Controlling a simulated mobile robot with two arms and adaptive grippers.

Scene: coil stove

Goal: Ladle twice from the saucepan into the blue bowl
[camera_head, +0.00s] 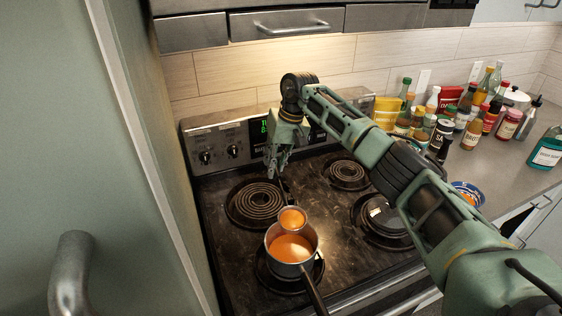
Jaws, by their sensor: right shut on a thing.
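The saucepan (283,267) stands on the front left burner, with orange liquid in it and its dark handle pointing to the front. The ladle (292,221) has its cup over the back part of the saucepan, and orange liquid shows in the cup. My right gripper (277,169) is above the rear left burner, shut on the ladle's dark handle. Whether the cup touches the pan is hard to tell. The blue bowl (468,193) is on the counter right of the stove, partly hidden by my right arm. My left gripper is out of view.
Several bottles and jars (440,125) crowd the counter behind the blue bowl, with a teal bottle (546,150) at the right. A lidded pot or pan (385,216) sits on the front right burner. A tall cabinet or fridge door (70,130) closes off the left side.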

